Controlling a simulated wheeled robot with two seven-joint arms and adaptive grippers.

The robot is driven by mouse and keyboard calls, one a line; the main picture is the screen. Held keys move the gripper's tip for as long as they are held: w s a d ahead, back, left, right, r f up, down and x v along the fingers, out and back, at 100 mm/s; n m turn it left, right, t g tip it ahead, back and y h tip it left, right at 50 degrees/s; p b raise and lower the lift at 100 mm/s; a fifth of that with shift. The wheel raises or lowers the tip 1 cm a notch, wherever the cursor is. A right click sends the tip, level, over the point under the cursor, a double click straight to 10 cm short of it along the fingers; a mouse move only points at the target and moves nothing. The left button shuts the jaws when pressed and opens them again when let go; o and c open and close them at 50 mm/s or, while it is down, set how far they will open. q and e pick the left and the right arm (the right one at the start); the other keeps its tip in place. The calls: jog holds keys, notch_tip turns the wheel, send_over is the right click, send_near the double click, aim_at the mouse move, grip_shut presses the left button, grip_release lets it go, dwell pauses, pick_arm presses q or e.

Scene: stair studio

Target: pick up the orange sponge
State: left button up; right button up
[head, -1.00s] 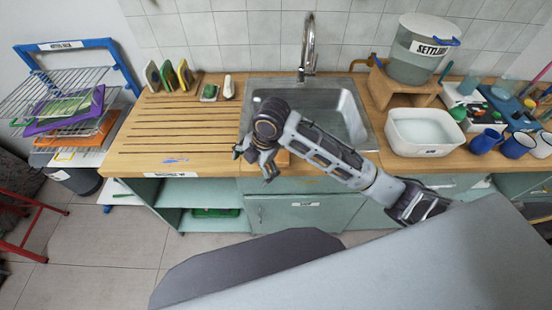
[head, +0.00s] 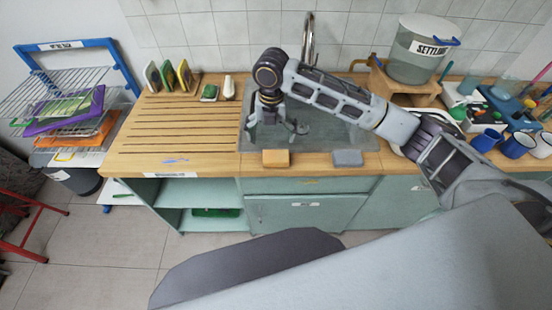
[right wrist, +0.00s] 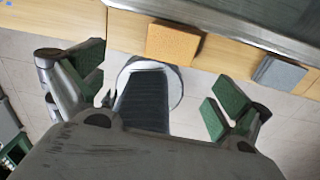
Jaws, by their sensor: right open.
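The orange sponge (head: 275,158) lies flat on the wooden counter's front strip, before the sink. It also shows in the right wrist view (right wrist: 172,43) at the top middle, beyond the space between the fingertips. My right gripper (head: 277,127) is open and empty above the front part of the sink, apart from the sponge. In the right wrist view its green-padded fingers (right wrist: 158,88) are spread wide. My left gripper is not in view.
A grey sponge (head: 347,158) lies to the right on the same strip. The metal sink (head: 350,135) and tap (head: 308,35) are behind. A ribbed wooden drainboard (head: 180,125) lies left. Blue mugs (head: 487,140) stand at the right.

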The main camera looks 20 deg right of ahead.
aim_at(276, 156)
jog(key=shift+w+d+r+n, duration=0.4)
jog(key=shift+d+r, duration=0.2)
jog(key=shift+d, duration=0.1)
jog(key=shift+f, duration=0.1)
jog(key=shift+f+p, duration=0.3)
jog(key=shift+f, duration=3.95)
jog(key=shift+s+d+f+p, duration=0.15)
jog(key=shift+f+p, duration=0.15)
jog(key=shift+f, duration=0.65)
jog(key=shift+s+d+f+p, duration=0.1)
jog(key=shift+f+p, duration=0.15)
jog(key=shift+f, duration=1.4)
jog(key=c, duration=0.6)
